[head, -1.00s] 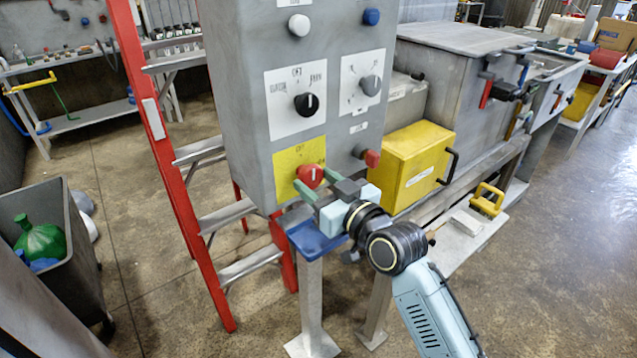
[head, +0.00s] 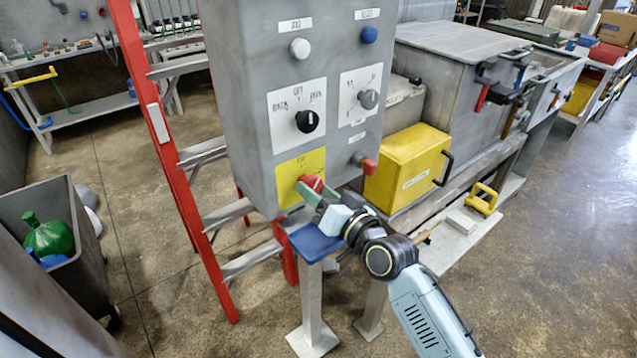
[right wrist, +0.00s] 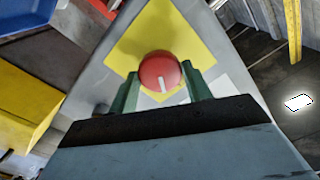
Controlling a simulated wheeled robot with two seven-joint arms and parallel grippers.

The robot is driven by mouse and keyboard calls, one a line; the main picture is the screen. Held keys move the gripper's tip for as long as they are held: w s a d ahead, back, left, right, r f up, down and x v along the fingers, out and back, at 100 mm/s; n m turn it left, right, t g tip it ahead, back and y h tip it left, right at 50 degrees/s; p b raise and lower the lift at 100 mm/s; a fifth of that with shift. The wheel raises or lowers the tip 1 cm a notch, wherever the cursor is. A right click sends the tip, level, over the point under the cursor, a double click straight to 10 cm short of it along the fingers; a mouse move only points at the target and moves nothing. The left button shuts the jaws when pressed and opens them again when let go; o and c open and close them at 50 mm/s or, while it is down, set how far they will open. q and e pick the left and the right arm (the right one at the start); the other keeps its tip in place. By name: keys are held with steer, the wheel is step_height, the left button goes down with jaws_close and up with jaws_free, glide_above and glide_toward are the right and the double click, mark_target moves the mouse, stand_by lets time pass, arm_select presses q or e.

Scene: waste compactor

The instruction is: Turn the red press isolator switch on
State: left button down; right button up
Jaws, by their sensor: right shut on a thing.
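The red isolator switch (head: 313,182) is a round red knob with a white pointer line. It sits on a yellow plate (head: 288,171) low on the front of the grey control box (head: 247,120). My right gripper (head: 318,190) is at the knob, with its green fingers on either side, shut on it. In the right wrist view the knob (right wrist: 160,72) stands between the two fingers, its white line slightly tilted. The lettering on the yellow plate is partly hidden and too small to read. My left gripper is not in view.
Black (head: 307,121) and grey (head: 368,99) selector knobs sit above the switch, and a red button (head: 369,166) is to its right. A blue stand (head: 315,242) is below. A red ladder (head: 170,160) stands left, and a yellow box (head: 408,170) right.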

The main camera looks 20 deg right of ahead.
steer(key=m+p, duration=0.3)
steer(key=m, duration=0.2)
steer(key=shift+r+m, duration=0.1)
steer(key=shift+m, duration=0.2)
steer(key=m+p, duration=0.1)
steer(key=m, duration=0.2)
steer(key=shift+m+p, duration=0.3)
steer(key=shift+m, duration=1.1)
steer(key=o, duration=1)
steer(key=b+v, duration=0.2)
steer(key=v, duration=1.1)
steer(key=shift+s, duration=0.2)
